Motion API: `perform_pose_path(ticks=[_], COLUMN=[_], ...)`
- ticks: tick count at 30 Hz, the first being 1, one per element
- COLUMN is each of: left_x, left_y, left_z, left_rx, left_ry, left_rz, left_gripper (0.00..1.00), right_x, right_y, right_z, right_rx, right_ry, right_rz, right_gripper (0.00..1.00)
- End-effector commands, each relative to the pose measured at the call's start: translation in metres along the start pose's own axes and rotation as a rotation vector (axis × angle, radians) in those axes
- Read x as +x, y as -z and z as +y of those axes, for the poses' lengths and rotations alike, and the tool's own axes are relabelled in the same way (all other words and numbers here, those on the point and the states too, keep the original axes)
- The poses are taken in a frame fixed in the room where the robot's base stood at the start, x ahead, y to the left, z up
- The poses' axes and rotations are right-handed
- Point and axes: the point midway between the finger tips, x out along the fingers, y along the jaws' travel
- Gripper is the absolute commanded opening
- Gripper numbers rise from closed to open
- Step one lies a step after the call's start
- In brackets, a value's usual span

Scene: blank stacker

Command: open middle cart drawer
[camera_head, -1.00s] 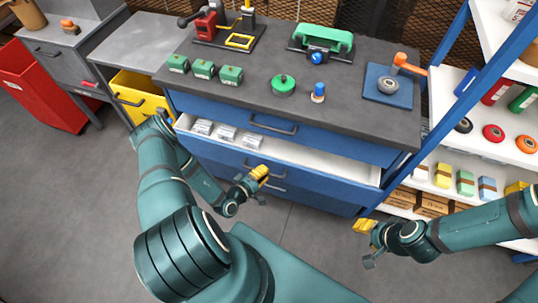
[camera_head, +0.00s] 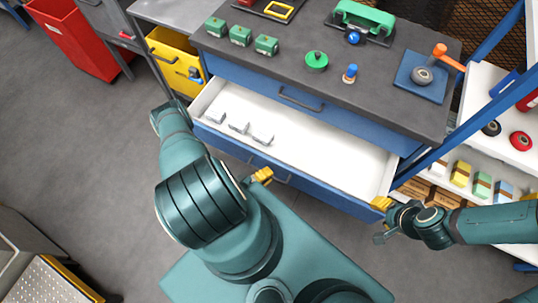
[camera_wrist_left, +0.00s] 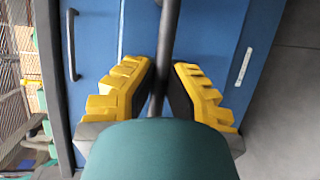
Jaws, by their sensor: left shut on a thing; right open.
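The blue cart (camera_head: 335,122) has its middle drawer (camera_head: 330,163) pulled out, its white inside showing with several small pale pieces at the left. The drawer above it is shut. My left gripper (camera_head: 262,176) is at the open drawer's front. In the left wrist view its yellow fingers (camera_wrist_left: 163,88) are shut around a dark bar handle (camera_wrist_left: 168,42) on a blue drawer front. In the head view my left arm partly hides the drawer front and handle. My right gripper (camera_head: 382,204) is open and empty, close to the drawer's front right corner.
Green blocks (camera_head: 240,35), a green knob (camera_head: 316,61) and a blue tray with an orange-handled tool (camera_head: 424,74) are on the cart top. A yellow bin (camera_head: 172,58) stands left, a white shelf (camera_head: 490,143) right. The floor in front is clear.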

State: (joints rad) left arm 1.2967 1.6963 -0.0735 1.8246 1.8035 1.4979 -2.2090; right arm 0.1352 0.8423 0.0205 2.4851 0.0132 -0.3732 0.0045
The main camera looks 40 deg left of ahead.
Motion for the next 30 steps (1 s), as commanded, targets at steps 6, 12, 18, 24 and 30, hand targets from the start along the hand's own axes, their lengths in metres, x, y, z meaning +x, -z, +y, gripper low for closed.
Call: perform_pose_path(ticks=[6, 12, 18, 24, 30], left_x=[0.0, 0.0, 0.0, -0.017, -0.057], left_y=[-0.002, -0.001, 0.0, 0.0, 0.0], left_z=[-0.001, -0.001, -0.001, -0.001, -0.001], left_rx=[-0.002, -0.001, -0.001, -0.001, -0.001], left_ry=[0.003, 0.002, 0.002, 0.004, 0.005], left_rz=[-0.004, -0.003, -0.001, 0.0, 0.001], left_gripper=[0.0, 0.43, 0.43, 0.43, 0.43], right_x=[0.0, 0.0, 0.0, 0.0, 0.0], right_y=[0.0, 0.0, 0.0, 0.0, 0.0], right_z=[0.0, 0.0, 0.0, 0.0, 0.0], right_rx=[0.0, 0.0, 0.0, 0.0, 0.0], right_ry=[0.0, 0.0, 0.0, 0.0, 0.0], right_rz=[0.0, 0.0, 0.0, 0.0, 0.0], right_gripper=[0.47, 0.47, 0.47, 0.47, 0.47])
